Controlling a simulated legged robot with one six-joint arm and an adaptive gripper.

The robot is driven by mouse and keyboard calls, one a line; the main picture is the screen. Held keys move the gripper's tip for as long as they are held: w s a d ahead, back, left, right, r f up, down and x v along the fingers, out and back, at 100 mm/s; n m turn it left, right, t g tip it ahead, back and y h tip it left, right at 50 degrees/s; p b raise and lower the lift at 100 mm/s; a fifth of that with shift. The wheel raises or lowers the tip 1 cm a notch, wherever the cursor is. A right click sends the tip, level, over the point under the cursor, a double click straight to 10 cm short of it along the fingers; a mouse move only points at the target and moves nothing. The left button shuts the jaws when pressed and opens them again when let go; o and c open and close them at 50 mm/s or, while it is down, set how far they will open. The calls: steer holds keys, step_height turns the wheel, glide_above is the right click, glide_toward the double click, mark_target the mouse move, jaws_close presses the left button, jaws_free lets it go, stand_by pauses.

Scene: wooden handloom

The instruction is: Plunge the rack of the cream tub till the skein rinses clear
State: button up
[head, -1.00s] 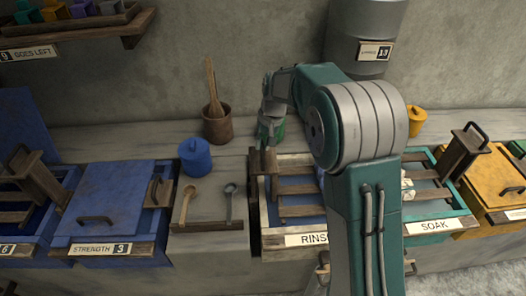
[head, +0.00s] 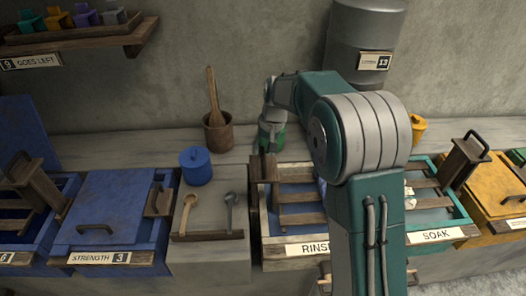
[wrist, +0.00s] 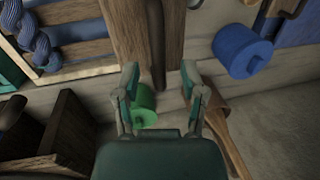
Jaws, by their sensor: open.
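The tub labelled RINSE (head: 286,236), with a pale rim and blue liquid, stands at the middle of the head view, partly behind my arm. Its slatted wooden rack (head: 302,197) has an upright wooden post (head: 265,168) at the left end. My gripper (head: 268,143) is just above that post, pointing down. In the wrist view its open fingers (wrist: 160,72) stand either side of a dark wooden bar (wrist: 157,45); I cannot tell whether they touch it. A twisted blue skein (wrist: 32,42) lies on the slats in the wrist view; my arm mostly hides it in the head view.
Blue tubs fill the left side. The teal SOAK tub (head: 440,236) and a yellow tub (head: 492,195) stand right.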

step_height(320, 180, up, 11)
steer(key=d, duration=0.2)
steer(key=shift+f, duration=0.1)
steer(key=f, duration=0.4)
steer(key=a+f, duration=0.1)
steer(key=f, duration=0.2)
steer(key=a+f, duration=0.1)
steer(key=f, duration=0.3)
steer(key=shift+s+f, duration=0.35)
jaws_close()
steer(key=shift+r, duration=0.1)
